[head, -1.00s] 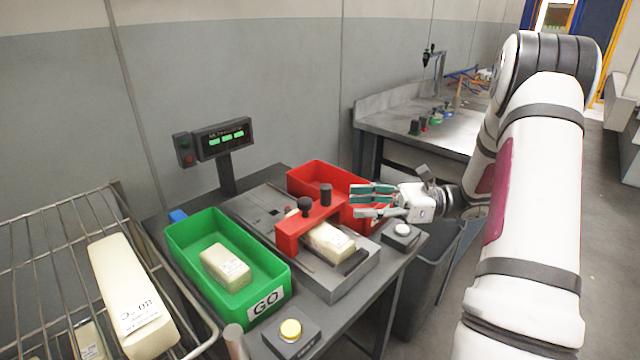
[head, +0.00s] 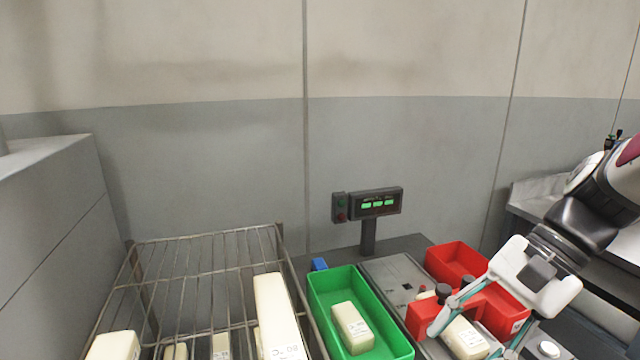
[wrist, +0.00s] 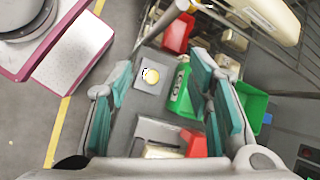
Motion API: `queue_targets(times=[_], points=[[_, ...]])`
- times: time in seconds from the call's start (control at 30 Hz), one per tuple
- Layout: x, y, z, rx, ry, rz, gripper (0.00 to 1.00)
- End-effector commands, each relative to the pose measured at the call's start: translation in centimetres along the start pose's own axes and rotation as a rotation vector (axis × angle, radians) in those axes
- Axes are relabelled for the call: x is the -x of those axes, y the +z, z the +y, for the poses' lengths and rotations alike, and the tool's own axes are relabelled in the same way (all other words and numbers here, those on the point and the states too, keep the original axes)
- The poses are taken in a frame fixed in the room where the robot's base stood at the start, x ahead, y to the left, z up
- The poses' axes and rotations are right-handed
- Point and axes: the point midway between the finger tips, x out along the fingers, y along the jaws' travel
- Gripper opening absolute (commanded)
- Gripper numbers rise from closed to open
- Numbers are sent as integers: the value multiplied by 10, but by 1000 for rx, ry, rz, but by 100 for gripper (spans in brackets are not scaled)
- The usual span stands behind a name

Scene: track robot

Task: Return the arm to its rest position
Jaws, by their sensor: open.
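My gripper (head: 478,338) is at the lower right of the head view, angled down in front of the red clamp (head: 420,316) and the pale block (head: 466,340) under it. Its fingers are spread apart, and their lower ends are hard to make out there. In the wrist view my gripper (wrist: 160,70) is open, with teal-padded fingers and nothing between them. My arm comes in from the right edge of the head view.
A green bin (head: 400,346) holds a pale block (head: 352,327). A red bin (head: 447,257) stands behind my gripper. A display (head: 376,202) rises at the back. A wire rack (head: 190,270) with several pale blocks stands at left. A metal bench (head: 535,190) is at right.

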Motion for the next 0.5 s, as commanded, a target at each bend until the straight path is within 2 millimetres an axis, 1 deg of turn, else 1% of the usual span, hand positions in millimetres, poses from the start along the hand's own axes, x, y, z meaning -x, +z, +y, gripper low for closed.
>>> queue_targets(times=[0.03, 0.2, 0.4, 0.5], points=[[4, 17, 5, 77, 41, 56, 46], [13, 51, 28, 333, 174, 243, 46], [30, 79, 51, 637, 299, 462, 46], [39, 87, 58, 762, 343, 554, 46]])
